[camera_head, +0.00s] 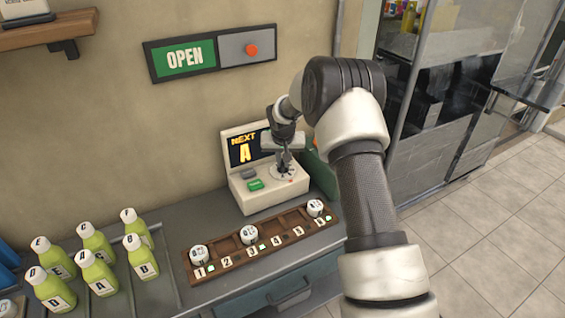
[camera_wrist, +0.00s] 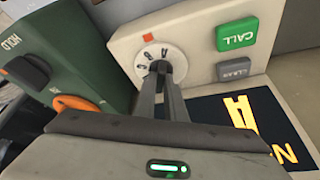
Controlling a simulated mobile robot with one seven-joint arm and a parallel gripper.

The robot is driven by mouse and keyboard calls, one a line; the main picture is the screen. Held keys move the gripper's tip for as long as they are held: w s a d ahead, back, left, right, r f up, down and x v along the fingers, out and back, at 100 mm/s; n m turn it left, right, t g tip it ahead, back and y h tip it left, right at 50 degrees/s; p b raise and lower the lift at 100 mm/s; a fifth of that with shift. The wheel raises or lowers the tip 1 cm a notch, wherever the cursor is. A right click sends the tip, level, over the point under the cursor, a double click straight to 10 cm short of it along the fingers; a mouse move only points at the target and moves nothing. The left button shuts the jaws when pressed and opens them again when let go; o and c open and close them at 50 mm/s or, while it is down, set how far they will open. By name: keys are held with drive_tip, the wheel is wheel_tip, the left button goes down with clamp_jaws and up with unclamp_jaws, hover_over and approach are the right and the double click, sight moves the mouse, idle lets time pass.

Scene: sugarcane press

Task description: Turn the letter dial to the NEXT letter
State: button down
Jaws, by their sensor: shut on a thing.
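The letter dial (camera_wrist: 146,67) is a white disc with dark letters and a red mark beside its rim, on the face of a cream console (camera_head: 250,194). In the head view the dial (camera_head: 276,172) is partly hidden by my gripper (camera_head: 284,163). The console's screen (camera_head: 243,150) reads "NEXT A" in yellow and orange; part of it also shows in the wrist view (camera_wrist: 242,112). In the wrist view my gripper (camera_wrist: 160,70) has its fingers close together, shut on the knob at the dial's centre. The knob is mostly hidden, and the dial's letters are hard to read.
A green CALL button (camera_wrist: 237,35) and a grey button (camera_wrist: 234,71) sit beside the dial. A green unit (camera_wrist: 50,50) with an orange knob (camera_wrist: 80,104) stands next to the console. A wooden numbered rack (camera_head: 228,264) with white cups and several green bottles (camera_head: 98,280) are on the counter.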

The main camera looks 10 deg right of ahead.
drive_tip(key=n+y, duration=0.1)
drive_tip(key=n, duration=0.1)
drive_tip(key=n+y, duration=0.1)
drive_tip(key=n, duration=0.2)
drive_tip(key=shift+d, duration=0.2)
drive_tip(key=shift+n, duration=0.4)
drive_tip(key=c, duration=1.8)
unclamp_jaws()
drive_tip(key=shift+r, duration=0.1)
drive_tip(key=v, duration=1.7)
drive_tip(key=shift+w+d+r, duration=0.15)
drive_tip(key=shift+d, duration=0.1)
